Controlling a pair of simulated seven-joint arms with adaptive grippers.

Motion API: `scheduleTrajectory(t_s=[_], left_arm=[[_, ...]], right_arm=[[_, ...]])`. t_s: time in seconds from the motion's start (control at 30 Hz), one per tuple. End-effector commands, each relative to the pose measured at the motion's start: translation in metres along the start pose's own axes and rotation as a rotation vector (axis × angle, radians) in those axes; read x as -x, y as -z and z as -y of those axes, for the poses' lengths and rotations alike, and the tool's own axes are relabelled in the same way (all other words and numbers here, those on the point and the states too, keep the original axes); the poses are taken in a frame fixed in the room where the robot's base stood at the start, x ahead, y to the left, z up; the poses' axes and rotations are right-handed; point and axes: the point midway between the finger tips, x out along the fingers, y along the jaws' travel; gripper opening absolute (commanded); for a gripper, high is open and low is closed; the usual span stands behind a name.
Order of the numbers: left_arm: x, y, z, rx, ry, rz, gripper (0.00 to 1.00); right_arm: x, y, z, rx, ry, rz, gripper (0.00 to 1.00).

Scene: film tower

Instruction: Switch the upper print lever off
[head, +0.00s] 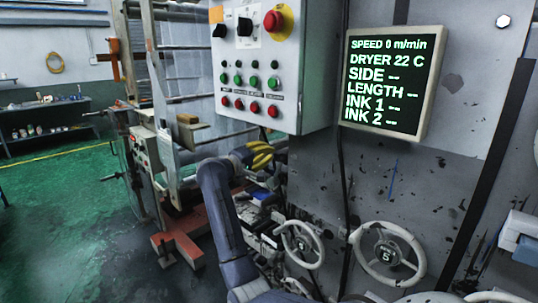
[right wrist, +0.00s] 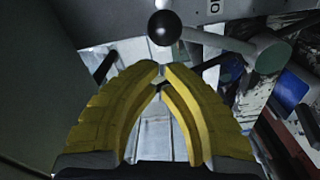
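In the right wrist view a lever with a black ball knob (right wrist: 164,27) lies just beyond my fingertips. Its rod runs right to a round grey-green hub (right wrist: 268,51). I cannot tell from this view alone whether it is the upper print lever. In the head view the right gripper (head: 262,154) is beside the machine, below the control box; the lever cannot be made out there.
The control box (head: 265,60) with buttons and a red emergency stop hangs above the gripper. A display (head: 388,84) reads speed 0. Two white handwheels (head: 300,225) (head: 408,281) stand out from the grey panel (head: 440,180). An orange-footed frame (head: 185,228) stands to the left.

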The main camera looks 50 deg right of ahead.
Motion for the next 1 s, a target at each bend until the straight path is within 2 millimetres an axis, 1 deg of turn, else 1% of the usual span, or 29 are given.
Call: scheduleTrajectory(t_s=[0.17,0.3,0.5,0.6,0.8,1.0], left_arm=[[0.000,0.000,0.000,0.000,0.000,0.000,0.44],[0.000,-0.001,-0.001,0.000,-0.001,0.002,0.44],[0.000,-0.001,0.000,0.000,0.000,0.001,0.44],[0.000,0.000,0.000,0.000,0.000,0.000,0.44],[0.000,0.000,0.000,0.000,0.000,0.000,0.44],[0.000,0.000,0.000,0.000,0.000,0.000,0.44]], right_arm=[[-0.003,0.019,-0.003,0.000,-0.005,0.015,0.00],[0.024,0.019,-0.001,-0.001,-0.002,0.011,0.00],[0.058,0.019,-0.001,-0.001,-0.002,0.012,0.00],[0.072,0.019,-0.001,-0.001,-0.003,0.013,0.00],[0.090,0.019,-0.001,0.000,-0.004,0.014,0.00],[0.097,0.019,-0.001,0.000,-0.005,0.014,0.00]])
